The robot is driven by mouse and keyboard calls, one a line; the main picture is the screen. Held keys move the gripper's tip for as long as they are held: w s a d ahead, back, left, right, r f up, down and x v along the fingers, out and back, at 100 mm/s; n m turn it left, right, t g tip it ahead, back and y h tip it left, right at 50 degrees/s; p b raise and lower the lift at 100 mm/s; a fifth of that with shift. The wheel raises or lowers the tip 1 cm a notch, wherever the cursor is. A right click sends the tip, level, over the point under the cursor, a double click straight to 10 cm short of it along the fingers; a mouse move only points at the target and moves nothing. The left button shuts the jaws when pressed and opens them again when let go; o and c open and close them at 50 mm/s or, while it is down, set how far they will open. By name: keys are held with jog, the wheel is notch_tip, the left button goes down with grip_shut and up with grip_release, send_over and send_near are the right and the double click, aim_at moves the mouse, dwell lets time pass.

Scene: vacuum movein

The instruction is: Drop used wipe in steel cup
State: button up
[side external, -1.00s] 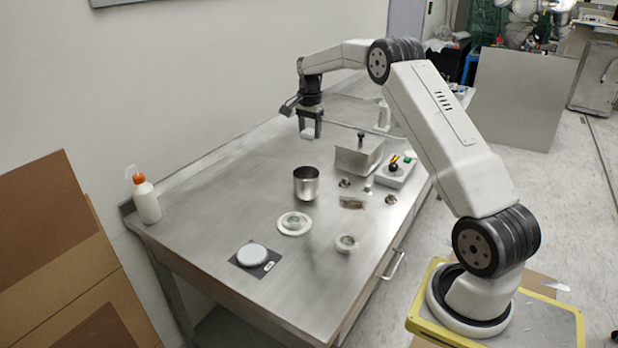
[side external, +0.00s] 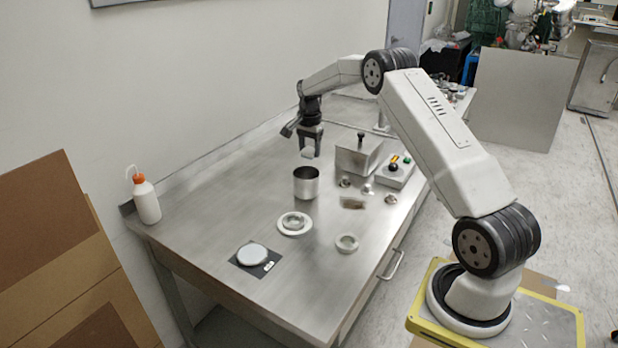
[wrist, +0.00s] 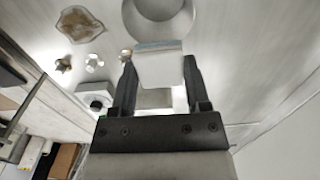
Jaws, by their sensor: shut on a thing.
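The steel cup (side external: 306,184) stands upright on the metal bench, with its open mouth upward. My gripper (side external: 310,153) is above the cup and slightly behind it, pointing down. It is shut on a folded white wipe (side external: 308,154), which hangs just over the cup's rim and apart from it. In the wrist view, the wipe (wrist: 159,66) is pinched between both fingers, with a bluish strip along its far edge. The cup (wrist: 157,12) shows at the top of that view, partly cut off by the frame and partly covered by the wipe.
A steel box with a black knob (side external: 358,156) and a button box (side external: 394,172) stand right of the cup. A brownish stained piece (side external: 352,202) and white rings (side external: 294,223) lie nearer. A wash bottle (side external: 146,200) stands far left. The bench's left middle is clear.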

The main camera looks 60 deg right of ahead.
jog(key=o, duration=1.2)
jog(key=shift+r, duration=3.9)
